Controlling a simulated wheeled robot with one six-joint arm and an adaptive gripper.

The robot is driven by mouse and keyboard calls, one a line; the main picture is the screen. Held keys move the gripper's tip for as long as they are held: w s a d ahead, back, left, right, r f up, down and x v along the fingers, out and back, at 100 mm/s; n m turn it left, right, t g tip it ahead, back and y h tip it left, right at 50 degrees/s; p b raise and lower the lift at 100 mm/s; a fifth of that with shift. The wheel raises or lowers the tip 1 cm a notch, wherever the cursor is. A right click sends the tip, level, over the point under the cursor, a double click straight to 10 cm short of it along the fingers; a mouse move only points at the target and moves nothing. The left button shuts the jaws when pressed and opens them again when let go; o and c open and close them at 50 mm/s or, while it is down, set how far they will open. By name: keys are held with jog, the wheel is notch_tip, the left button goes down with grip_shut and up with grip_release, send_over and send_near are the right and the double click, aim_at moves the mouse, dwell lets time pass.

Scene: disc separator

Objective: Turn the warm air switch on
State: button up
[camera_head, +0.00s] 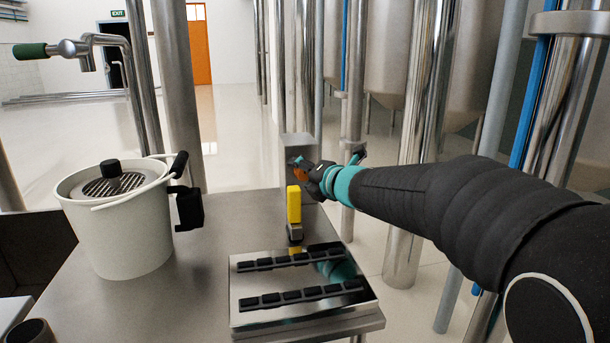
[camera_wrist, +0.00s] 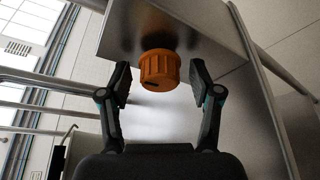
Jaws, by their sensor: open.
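An orange ribbed knob (camera_wrist: 160,70), which looks like the warm air switch, is fixed to a grey metal box (camera_wrist: 190,25). In the wrist view the fingers of my gripper (camera_wrist: 160,84) are spread, one on each side of the knob. A gap shows between the knob and each fingertip, clearer on the left. In the head view my gripper (camera_head: 308,168) is at the box (camera_head: 297,148) at the table's far edge, and only a small orange part of the knob (camera_head: 300,174) shows. A dark mark shows on the knob's face, but its setting cannot be read.
A yellow upright piece (camera_head: 294,205) on a metal stand is close below my gripper. A plate with black blocks (camera_head: 300,316) lies on the steel table (camera_head: 195,260). A white bucket (camera_head: 117,240) stands at left. Steel pipes (camera_head: 415,150) rise behind my arm.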

jog(key=c, duration=1.1)
jog(key=shift+c, duration=0.2)
